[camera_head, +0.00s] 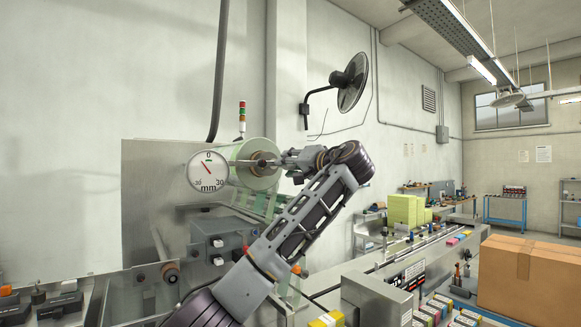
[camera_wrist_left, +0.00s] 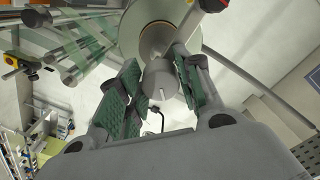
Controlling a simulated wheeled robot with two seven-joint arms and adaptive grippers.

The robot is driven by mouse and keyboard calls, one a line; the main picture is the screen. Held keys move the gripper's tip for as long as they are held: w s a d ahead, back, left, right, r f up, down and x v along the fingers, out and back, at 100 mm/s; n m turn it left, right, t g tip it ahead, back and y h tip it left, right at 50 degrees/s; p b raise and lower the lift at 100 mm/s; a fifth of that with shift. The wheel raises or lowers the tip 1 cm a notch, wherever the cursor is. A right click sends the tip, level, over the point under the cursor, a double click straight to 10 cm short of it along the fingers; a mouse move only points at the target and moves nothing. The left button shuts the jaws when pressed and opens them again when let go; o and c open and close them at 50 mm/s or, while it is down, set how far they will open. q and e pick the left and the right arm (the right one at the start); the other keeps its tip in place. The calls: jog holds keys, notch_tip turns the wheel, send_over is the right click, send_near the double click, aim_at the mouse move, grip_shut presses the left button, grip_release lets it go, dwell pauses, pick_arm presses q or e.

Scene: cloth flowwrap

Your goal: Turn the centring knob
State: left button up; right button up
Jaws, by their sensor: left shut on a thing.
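The centring knob (camera_wrist_left: 160,79) is a grey cylinder with a pale line mark, in front of the film roll in the left wrist view. My left gripper (camera_wrist_left: 161,88) is shut on it, with green-padded fingers on either side. In the head view my left gripper (camera_head: 285,161) reaches the roll's right end and hides the knob. The film roll (camera_head: 247,151) is pale green on a spindle; it also shows in the wrist view (camera_wrist_left: 130,40). A round mm dial (camera_head: 208,171) stands left of the roll, its red needle pointing a little left of the 0. My right gripper is not in view.
A steel machine panel (camera_head: 150,205) stands behind the dial. A control box with buttons (camera_head: 218,243) sits below the roll, beside my left forearm. A cardboard box (camera_head: 535,280) and a conveyor with coloured packs are to the right.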

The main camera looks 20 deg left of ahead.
pick_arm(q)
jog(key=shift+m, duration=3.1)
jog(key=o, duration=1)
jog(key=shift+d, duration=0.1)
jog(key=shift+v, duration=6)
